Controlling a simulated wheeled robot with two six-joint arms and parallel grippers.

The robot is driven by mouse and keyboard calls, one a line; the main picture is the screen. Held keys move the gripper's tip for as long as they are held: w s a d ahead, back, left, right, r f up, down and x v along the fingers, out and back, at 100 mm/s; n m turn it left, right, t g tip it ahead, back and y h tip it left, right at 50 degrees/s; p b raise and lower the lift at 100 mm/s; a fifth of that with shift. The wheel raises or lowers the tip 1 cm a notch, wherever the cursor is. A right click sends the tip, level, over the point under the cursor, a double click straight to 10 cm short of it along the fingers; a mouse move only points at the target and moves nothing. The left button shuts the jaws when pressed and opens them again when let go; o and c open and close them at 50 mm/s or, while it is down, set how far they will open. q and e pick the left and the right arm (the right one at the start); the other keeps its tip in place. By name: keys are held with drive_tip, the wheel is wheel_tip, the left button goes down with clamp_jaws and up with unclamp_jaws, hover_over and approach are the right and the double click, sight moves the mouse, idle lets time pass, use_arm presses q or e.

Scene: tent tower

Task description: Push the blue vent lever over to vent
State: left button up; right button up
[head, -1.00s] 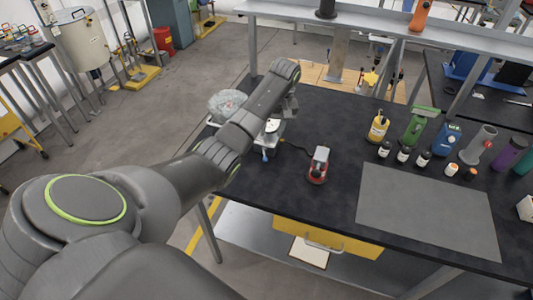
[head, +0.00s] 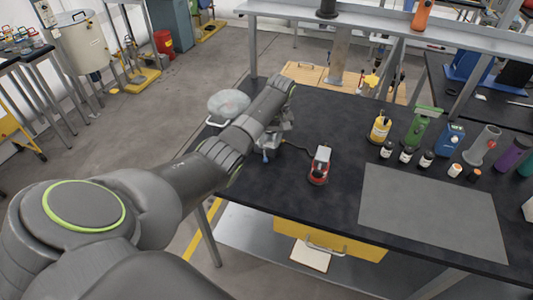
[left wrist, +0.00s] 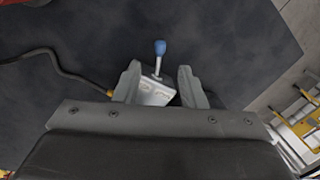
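The blue vent lever (left wrist: 160,48) has a blue knob on a thin metal shaft. It rises from a small silver box (left wrist: 152,92) in the left wrist view. In the head view the blue lever (head: 265,156) shows just below my left gripper (head: 284,122). In the left wrist view my left gripper (left wrist: 158,68) is open. Its two fingers stand either side of the shaft, with a gap on each side, and the knob lies just past the tips. The arm partly hides the box in the head view. My right gripper is not in view.
A clear domed object (head: 228,102) stands at the table's left edge. A red and grey device (head: 319,166) sits right of the lever, with a dark cable running toward it. Several bottles and a grey mat (head: 430,208) are farther right. Black tabletop between is clear.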

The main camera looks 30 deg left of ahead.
sight(265, 156)
use_arm(q)
drive_tip(key=f, duration=0.6)
drive_tip(key=shift+s+a+f, duration=0.1)
drive_tip(key=shift+s+a, duration=0.2)
drive_tip(key=shift+s, duration=0.05)
clamp_jaws()
